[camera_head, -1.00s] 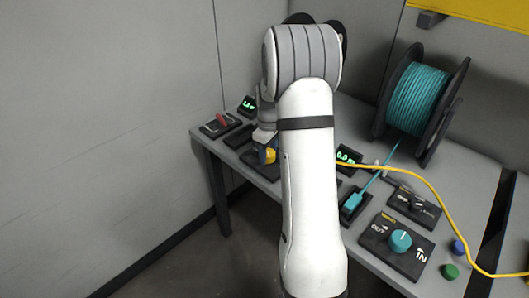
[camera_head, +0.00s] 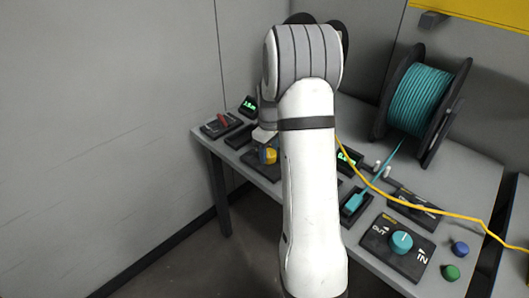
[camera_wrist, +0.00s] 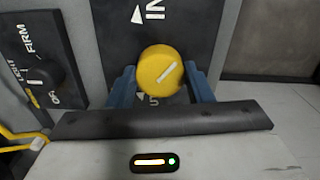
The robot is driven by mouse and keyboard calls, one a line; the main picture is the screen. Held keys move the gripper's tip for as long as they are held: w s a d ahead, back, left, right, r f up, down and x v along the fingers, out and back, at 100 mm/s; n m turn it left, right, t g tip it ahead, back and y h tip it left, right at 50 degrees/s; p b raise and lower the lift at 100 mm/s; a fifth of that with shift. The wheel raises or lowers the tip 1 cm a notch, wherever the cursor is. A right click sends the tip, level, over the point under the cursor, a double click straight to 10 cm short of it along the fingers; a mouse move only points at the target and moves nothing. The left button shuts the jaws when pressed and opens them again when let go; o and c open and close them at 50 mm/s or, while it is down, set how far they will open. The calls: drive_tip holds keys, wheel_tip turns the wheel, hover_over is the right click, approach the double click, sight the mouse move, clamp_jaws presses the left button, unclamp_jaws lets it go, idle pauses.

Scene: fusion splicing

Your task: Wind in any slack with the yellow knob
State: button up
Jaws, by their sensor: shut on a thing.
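The yellow knob (camera_wrist: 160,72) sits on a dark panel (camera_wrist: 190,30) with an "IN" label and white arrows. A pale line on its face points up to the right in the wrist view. My gripper (camera_wrist: 160,85) is shut on it, with a blue finger on each side. In the head view the yellow knob (camera_head: 268,156) shows in part, left of my arm. The yellow cable (camera_head: 420,210) runs from behind my arm across the bench to the right; its far end is hidden by the arm.
A teal cable reel (camera_head: 418,98) stands at the back right. A blue knob (camera_head: 401,240) with OUT and IN marks is at the front right, near loose blue (camera_head: 460,249) and green (camera_head: 451,272) pieces. A red-handled switch (camera_head: 222,119) sits at the left end.

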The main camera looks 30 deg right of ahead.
sight(269, 153)
drive_tip(key=m, duration=0.5)
drive_tip(key=shift+s+f+m, duration=0.2)
drive_tip(key=shift+s+m, duration=0.1)
drive_tip(key=shift+s, duration=0.05)
drive_tip(key=shift+w+r, duration=0.15)
idle(0.9)
drive_tip(key=o, duration=1)
drive_tip(key=shift+r, duration=3.9)
